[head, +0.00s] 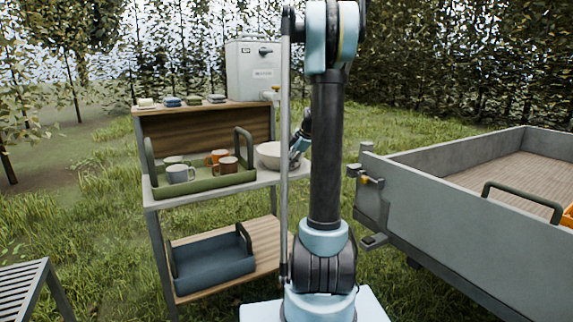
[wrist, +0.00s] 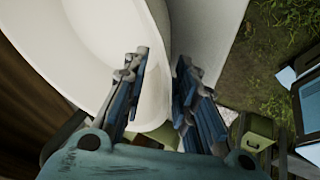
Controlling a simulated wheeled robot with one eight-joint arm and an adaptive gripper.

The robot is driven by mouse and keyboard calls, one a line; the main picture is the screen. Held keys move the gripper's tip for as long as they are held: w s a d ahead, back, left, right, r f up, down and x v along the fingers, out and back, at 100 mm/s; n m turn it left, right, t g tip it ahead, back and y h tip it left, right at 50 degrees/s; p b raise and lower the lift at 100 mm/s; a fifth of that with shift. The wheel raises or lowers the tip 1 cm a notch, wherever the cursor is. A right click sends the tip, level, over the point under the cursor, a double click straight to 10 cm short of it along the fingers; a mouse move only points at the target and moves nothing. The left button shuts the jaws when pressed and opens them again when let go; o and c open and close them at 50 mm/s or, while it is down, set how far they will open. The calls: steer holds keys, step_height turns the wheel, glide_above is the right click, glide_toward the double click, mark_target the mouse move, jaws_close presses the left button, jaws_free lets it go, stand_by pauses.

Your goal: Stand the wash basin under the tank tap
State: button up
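The white wash basin (head: 270,153) stands on the right end of the middle shelf. It fills the upper left of the wrist view (wrist: 90,45). The grey water tank (head: 252,72) stands on the top shelf, and its tap (head: 270,96) sticks out above the basin; exact alignment cannot be told. My gripper (head: 296,152) is at the basin's right side. In the wrist view its fingers (wrist: 160,70) are apart, one over the inside of the basin and one outside, with the rim between them. A gap shows beside the outer finger.
A green tray (head: 205,186) with several mugs stands left of the basin. Folded cloths (head: 194,100) lie on the top shelf. A blue tray (head: 212,265) is on the low shelf. A grey trailer (head: 450,210) stands at the right, and a slatted table (head: 25,285) at lower left.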

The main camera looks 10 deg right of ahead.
steer(key=v, duration=1.2)
steer(key=s+a+f+m+h, duration=0.1)
steer(key=s+a+f+m, duration=0.15)
steer(key=s, duration=0.45)
steer(key=s+a+f+m+g, duration=0.1)
steer(key=s+a+m, duration=0.25)
steer(key=s, duration=0.45)
steer(key=s+a+f+m+h, duration=0.1)
steer(key=s+a+f+m, duration=0.1)
steer(key=s+m, duration=0.35)
steer(key=s+f+m+h, duration=0.1)
steer(key=s+f+m, duration=0.3)
steer(key=s, duration=0.5)
steer(key=s+f+m+h, duration=0.1)
steer(key=s+f+m, duration=0.3)
steer(key=s+f, duration=0.5)
steer(key=shift+s+a+f+g+h, duration=0.3)
steer(key=shift+s+g+h, duration=0.1)
